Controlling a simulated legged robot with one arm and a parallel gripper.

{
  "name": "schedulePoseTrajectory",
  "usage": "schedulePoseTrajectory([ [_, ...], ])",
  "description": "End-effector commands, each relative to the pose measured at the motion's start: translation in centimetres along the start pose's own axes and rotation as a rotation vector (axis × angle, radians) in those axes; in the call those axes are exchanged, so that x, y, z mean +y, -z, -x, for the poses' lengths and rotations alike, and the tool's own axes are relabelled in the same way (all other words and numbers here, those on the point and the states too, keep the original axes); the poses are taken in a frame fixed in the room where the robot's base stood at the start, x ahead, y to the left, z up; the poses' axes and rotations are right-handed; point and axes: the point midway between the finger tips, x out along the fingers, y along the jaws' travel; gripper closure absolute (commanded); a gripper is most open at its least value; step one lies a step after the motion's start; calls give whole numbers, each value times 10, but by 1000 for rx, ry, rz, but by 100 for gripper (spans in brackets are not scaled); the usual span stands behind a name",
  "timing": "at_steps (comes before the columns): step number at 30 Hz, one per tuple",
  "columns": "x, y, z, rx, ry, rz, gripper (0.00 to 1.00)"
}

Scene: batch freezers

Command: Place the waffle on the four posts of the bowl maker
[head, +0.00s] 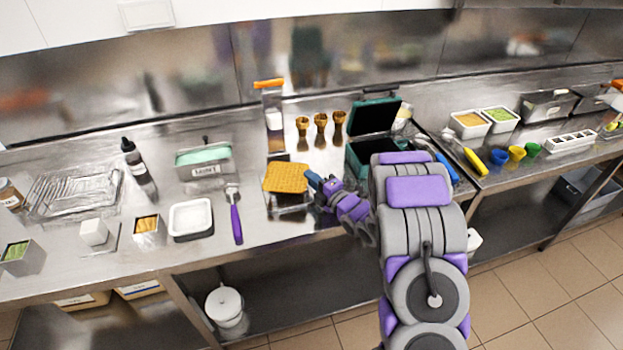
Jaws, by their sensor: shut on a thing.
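The waffle (286,178) is a flat, golden-orange square in the middle of the head view. My gripper (314,182) reaches in from the right and is shut on the waffle's right edge. The waffle is held roughly level over a dark metal device (290,212), which looks like the bowl maker. The waffle covers most of its top, so the four posts are hidden. I cannot tell whether the waffle touches them. An upright part with an orange handle (269,84) stands just behind.
Several cones (320,122) stand behind on the counter. An open green-and-black machine (372,135) is right of the waffle, close to my arm. A mint tub (205,162), a purple-handled scoop (236,218) and a white tray (191,219) lie left. Bare counter (265,235) shows in front.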

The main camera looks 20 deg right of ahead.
Motion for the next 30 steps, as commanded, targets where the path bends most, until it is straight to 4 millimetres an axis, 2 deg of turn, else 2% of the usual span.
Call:
schedulePoseTrajectory([
  [18, -11, 0, 0, 0, 0, 0, 100],
  [19, -11, 0, 0, 0, 0, 0, 93],
  [27, -10, 0, 0, 0, 0, 0, 67],
  [30, -10, 0, 0, 0, 0, 0, 65],
])
